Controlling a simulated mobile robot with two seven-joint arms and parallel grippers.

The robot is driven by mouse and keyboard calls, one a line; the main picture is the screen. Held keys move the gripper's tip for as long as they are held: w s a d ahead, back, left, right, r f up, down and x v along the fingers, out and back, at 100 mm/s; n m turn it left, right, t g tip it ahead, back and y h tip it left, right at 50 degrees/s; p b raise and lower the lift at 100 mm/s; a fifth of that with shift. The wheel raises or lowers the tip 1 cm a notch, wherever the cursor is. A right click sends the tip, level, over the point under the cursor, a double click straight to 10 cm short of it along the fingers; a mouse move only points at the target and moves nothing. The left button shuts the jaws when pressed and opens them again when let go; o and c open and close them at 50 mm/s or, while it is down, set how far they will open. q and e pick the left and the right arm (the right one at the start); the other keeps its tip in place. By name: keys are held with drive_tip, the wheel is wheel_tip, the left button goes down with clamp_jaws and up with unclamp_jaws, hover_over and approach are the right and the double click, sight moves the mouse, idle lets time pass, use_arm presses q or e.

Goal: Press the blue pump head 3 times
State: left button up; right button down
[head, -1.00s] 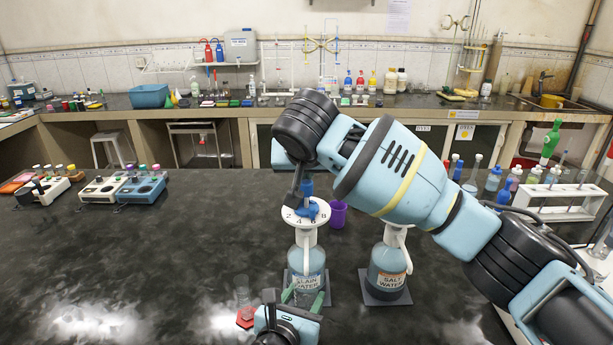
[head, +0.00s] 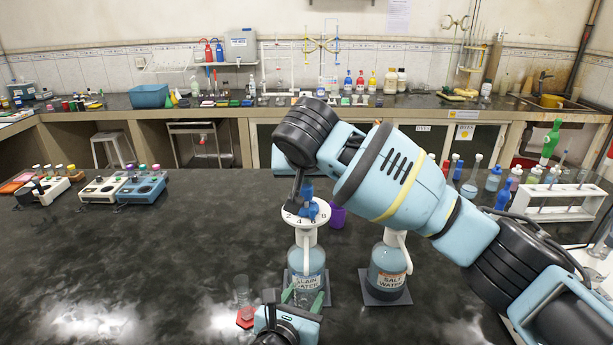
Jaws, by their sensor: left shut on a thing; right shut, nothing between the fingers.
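The blue pump head (head: 308,208) sits on top of a clear bottle labelled as plain water (head: 307,262), above a white numbered disc (head: 293,217). My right gripper (head: 296,200) is shut and empty, pointing down right at the pump head. It hides part of the head, and I cannot tell whether its tips touch it. My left gripper (head: 303,294) is low in front of the bottle. Its green fingers are shut around the lower part of the bottle, which stands upright on a dark square base.
A salt water bottle (head: 387,268) stands just to the right, with a purple cup (head: 337,217) behind. A white rack (head: 550,213) is at the right. The bench's left middle is clear.

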drive_tip(key=shift+f, duration=0.95)
idle(0.8)
drive_tip(key=shift+r, duration=0.15)
drive_tip(key=shift+r, duration=2.6)
drive_tip(key=shift+f, duration=0.3)
